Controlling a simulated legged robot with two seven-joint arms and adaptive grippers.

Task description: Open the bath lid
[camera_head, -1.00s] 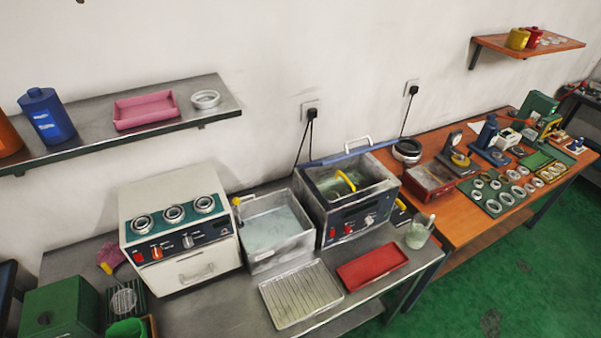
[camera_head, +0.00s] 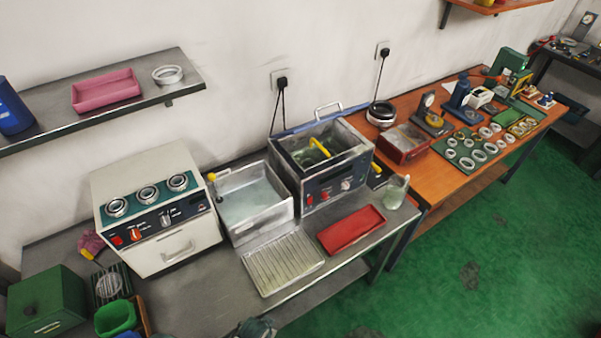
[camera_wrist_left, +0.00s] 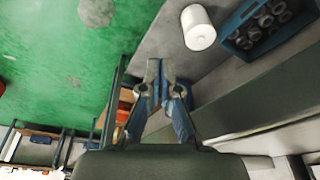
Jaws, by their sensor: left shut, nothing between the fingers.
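The bath (camera_head: 338,188) is a metal box with a dark front panel, knobs and a red switch, standing on the grey bench in the head view. Its inside shows from above, with a yellow-handled item (camera_head: 320,147) in it. A blue strip (camera_head: 312,128) with a pale handle (camera_head: 328,108) runs along its back top edge; it looks like the lid, seen nearly edge-on. My left gripper (camera_wrist_left: 155,64) is shut and empty in the left wrist view, away from the bath. A dark part of mine shows at the head view's bottom edge. My right gripper is not in view.
A water-filled tub (camera_head: 250,207) stands left of the bath, beside a white three-dial machine (camera_head: 160,245). A ribbed tray (camera_head: 283,264), red tray (camera_head: 352,229) and glass jug (camera_head: 396,191) lie in front. The wrist view shows a white cylinder (camera_wrist_left: 198,28) and blue crate (camera_wrist_left: 236,40).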

